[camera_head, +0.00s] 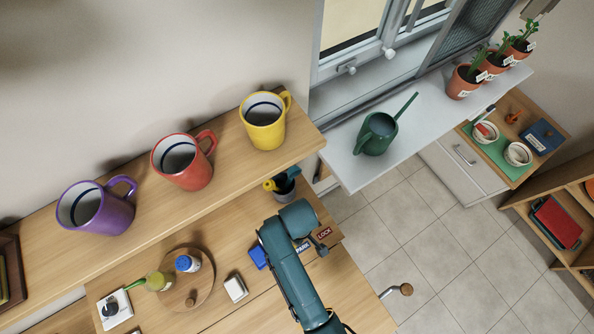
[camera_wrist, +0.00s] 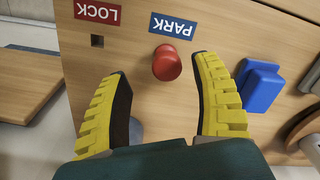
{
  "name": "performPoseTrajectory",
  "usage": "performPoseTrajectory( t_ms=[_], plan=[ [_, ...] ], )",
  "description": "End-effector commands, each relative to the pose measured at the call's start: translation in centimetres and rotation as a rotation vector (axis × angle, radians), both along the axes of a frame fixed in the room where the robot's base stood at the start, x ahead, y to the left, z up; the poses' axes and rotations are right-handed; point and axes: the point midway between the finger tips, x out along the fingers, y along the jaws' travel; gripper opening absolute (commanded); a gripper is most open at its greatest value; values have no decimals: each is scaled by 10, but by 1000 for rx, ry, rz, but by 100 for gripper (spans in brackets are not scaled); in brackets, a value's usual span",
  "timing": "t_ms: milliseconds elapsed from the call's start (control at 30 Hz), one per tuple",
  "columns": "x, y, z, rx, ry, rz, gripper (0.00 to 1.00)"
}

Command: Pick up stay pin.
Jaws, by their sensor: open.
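The stay pin, seen as a round red knob (camera_wrist: 166,64), stands on the wooden top just below the blue PARK label (camera_wrist: 173,26) in the wrist view. My gripper (camera_wrist: 162,82) is open, its yellow, dark-padded fingers spread to either side of the knob. The knob sits between the fingertips, with a gap on each side; I cannot tell the height left above it. A small dark square hole (camera_wrist: 97,41) lies under the red LOCK label (camera_wrist: 98,12). In the head view my arm hides the pin, while the PARK label (camera_head: 302,247) and LOCK label (camera_head: 324,233) show.
A blue block (camera_wrist: 260,86) lies beside the right finger; it also shows in the head view (camera_head: 258,257). A white block (camera_head: 235,288) and a round board (camera_head: 205,290) with bottles stand to the left. A cup (camera_head: 281,186) with tools stands behind my arm.

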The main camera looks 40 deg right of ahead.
Motion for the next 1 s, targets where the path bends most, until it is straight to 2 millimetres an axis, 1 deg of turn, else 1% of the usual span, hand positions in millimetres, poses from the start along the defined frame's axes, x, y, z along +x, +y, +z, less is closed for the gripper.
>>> performPoseTrajectory(
  t_ms=[100, 233, 333, 533, 667, 700, 767, 800, 867, 900, 1000],
  plan=[
    [-2, 6, -23, 1, 4, 1, 64],
    [-1, 7, -43, 1, 1, -1, 64],
    [-1, 7, -49, 0, 0, -1, 64],
    [-2, 7, -49, 0, 0, -1, 65],
    [-2, 7, -48, 0, 0, -1, 40],
    [-2, 7, -48, 0, 0, -1, 32],
    [-2, 7, -48, 0, 0, -1, 21],
    [-2, 7, -48, 0, 0, -1, 13],
    [-2, 7, -48, 0, 0, -1, 2],
    [-2, 7, -48, 0, 0, -1, 0],
    [-2, 7, -49, 0, 0, -1, 0]
  ],
)
